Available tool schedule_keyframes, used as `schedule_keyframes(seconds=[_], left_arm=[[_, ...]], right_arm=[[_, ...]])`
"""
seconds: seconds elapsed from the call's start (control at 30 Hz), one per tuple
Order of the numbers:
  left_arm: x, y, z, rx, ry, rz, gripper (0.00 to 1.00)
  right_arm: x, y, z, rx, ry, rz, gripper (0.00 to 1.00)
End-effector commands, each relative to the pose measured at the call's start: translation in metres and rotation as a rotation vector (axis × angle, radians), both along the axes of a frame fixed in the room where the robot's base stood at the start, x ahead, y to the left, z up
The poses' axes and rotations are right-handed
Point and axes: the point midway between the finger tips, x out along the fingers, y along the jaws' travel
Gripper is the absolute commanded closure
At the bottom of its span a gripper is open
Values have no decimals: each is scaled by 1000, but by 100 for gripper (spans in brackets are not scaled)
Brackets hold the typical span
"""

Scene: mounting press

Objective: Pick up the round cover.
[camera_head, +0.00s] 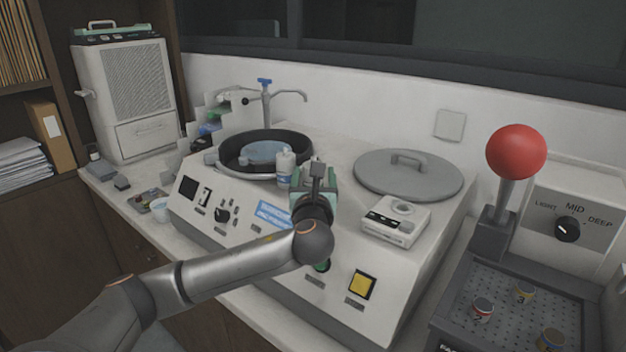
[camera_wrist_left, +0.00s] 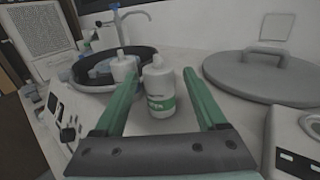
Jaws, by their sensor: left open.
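The round cover (camera_head: 385,178) is a flat grey disc with a raised bar handle (camera_head: 408,158) on top. It lies flat at the back right of the white machine top, and it also shows at the right of the left wrist view (camera_wrist_left: 255,83). My left gripper (camera_head: 317,168) is left of the cover, apart from it. In the left wrist view its two green fingers (camera_wrist_left: 163,74) are spread and nothing is gripped. A white bottle with a green label (camera_wrist_left: 158,92) shows between and beyond the fingers. My right gripper is not in view.
A second white bottle (camera_wrist_left: 123,70) stands near the dark round basin (camera_head: 302,140), with a blue-handled tap (camera_head: 266,95) behind. A small white device (camera_head: 396,222) sits in front of the cover. A red ball-topped lever (camera_head: 515,152) rises at the right.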

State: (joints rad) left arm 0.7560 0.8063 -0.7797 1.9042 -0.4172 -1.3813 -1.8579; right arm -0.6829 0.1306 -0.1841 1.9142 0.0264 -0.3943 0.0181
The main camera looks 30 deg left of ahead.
Motion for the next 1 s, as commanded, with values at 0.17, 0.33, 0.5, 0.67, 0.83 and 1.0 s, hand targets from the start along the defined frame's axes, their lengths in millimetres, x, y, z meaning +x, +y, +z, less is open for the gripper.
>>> schedule_keyframes(seconds=[0.17,0.33,0.5,0.67,0.83,1.0], left_arm=[[11,9,-2,-1,-1,2,26],[30,23,-5,-2,-1,2,26],[42,30,-6,-1,-1,-1,26],[43,31,-6,-1,-1,-2,26],[43,31,-6,-1,-1,-2,33],[43,31,-6,-1,-1,-2,52]], right_arm=[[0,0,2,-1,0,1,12],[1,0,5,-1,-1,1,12],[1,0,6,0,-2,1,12],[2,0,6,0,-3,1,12],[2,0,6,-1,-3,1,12],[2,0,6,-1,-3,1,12]])
